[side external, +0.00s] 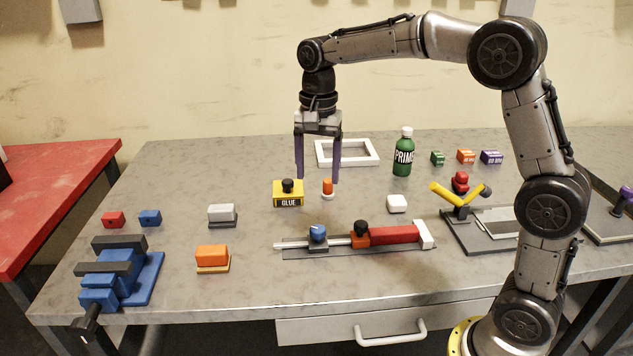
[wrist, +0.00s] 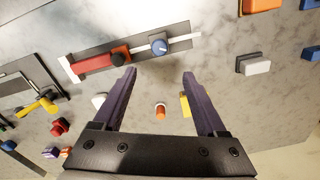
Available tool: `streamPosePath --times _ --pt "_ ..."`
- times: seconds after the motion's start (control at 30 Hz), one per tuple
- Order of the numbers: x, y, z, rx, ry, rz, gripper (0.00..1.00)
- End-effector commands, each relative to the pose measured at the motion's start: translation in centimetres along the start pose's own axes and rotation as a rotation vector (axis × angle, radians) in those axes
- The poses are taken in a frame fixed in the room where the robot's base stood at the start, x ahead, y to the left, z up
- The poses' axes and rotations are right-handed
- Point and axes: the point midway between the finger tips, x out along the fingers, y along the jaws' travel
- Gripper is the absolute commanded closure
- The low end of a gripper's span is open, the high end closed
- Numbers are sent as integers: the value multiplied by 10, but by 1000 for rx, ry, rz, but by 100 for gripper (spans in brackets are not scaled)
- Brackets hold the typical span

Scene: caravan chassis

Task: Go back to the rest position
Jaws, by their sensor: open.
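My gripper (side external: 318,180) is open and empty, pointing down above the middle of the grey table (side external: 300,215). Its two purple fingers are well apart, and they also show in the wrist view (wrist: 159,72).
A green primer bottle (side external: 403,155) and white frame (side external: 347,152) stand behind. A red-bodied clamp fixture (side external: 393,235) lies in front, with a white block (side external: 397,203) behind it. A blue vise (side external: 115,275) is at front left, a yellow-handled fixture (side external: 460,200) at right. Space above the table is free.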

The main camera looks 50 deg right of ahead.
Motion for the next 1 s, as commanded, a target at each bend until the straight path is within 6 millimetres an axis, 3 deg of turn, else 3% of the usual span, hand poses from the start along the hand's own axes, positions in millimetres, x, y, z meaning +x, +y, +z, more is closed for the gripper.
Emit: streamPosePath --times 0.17,0.3,0.47,0.63,0.8,0.9,1.0 --pt "-45 18 12 -7 45 -87 26" --pt "-77 63 38 -57 89 -166 26" --pt "-88 119 68 -220 157 -247 26" --pt "-72 177 99 -472 256 -312 26" --pt "-31 219 120 -769 357 -324 26" --pt "-7 230 126 -931 389 -299 26" --pt "2 230 125 -1040 408 -279 26"
